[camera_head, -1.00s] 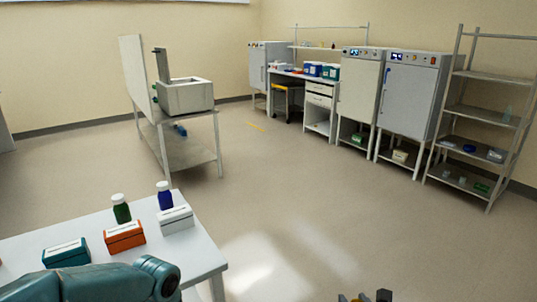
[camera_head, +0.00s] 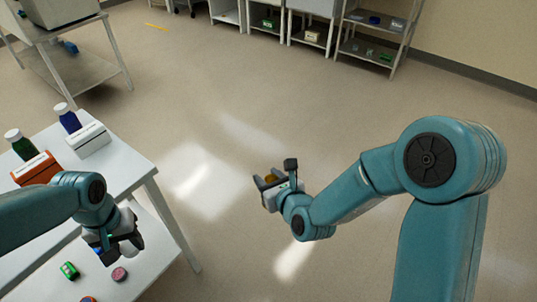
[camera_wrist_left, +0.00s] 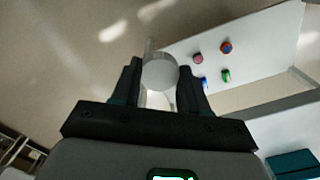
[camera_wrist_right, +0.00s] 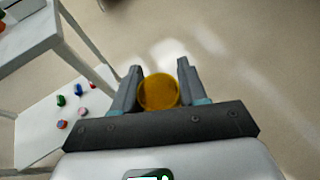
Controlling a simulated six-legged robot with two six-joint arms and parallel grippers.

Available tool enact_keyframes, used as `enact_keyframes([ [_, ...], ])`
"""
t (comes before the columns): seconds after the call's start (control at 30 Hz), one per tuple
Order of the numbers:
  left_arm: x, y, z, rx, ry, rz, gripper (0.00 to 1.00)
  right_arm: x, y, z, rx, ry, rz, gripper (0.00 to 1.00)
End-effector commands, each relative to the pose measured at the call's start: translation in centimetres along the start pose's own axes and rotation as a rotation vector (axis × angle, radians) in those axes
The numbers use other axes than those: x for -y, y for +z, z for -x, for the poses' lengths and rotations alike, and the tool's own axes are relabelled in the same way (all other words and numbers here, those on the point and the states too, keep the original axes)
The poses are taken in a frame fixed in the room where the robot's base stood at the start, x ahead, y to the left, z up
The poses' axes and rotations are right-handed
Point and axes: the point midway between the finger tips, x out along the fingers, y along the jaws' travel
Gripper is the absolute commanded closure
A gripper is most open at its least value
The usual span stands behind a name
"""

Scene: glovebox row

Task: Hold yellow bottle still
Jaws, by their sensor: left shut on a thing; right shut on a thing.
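The yellow bottle (camera_wrist_right: 158,92) shows in the right wrist view as a round amber-yellow shape between the fingers of my right gripper (camera_wrist_right: 158,82). In the head view only a small yellow part (camera_head: 271,178) of it shows, mostly hidden by the right gripper (camera_head: 270,184), out over open floor. No white cap is visible on it. My left gripper (camera_wrist_left: 160,80) is shut on a round white cap-like thing (camera_wrist_left: 160,72) in the left wrist view. In the head view the left gripper (camera_head: 122,248) is over the table's lower level, left of and apart from the right gripper.
A white table (camera_head: 135,168) at left carries a green bottle (camera_head: 20,145), a blue bottle (camera_head: 68,118), an orange box (camera_head: 36,170) and a white box (camera_head: 89,138). Small coloured items lie on its lower shelf (camera_head: 145,275).

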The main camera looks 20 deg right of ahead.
Motion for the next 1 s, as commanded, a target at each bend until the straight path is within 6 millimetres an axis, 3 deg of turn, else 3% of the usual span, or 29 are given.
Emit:
enact_keyframes([
  [0.3, 0.0, 0.0, 0.0, 0.000, 0.000, 0.000, 0.84, -8.0, -4.9, 0.8, -0.003, 0.323, 0.131, 1.00],
  [0.5, 0.0, 0.0, 0.0, 0.000, 0.000, 0.000, 0.84, -11.6, -6.9, 1.2, -0.001, 0.468, 0.191, 1.00],
  [0.7, 0.0, 0.0, 0.0, 0.000, 0.000, 0.000, 0.84, -12.9, -7.7, 1.3, 0.002, 0.524, 0.216, 1.00],
  [1.0, 0.0, 0.0, 0.0, 0.000, 0.000, 0.000, 0.84, -13.0, -7.7, 1.3, 0.002, 0.527, 0.218, 1.00],
])
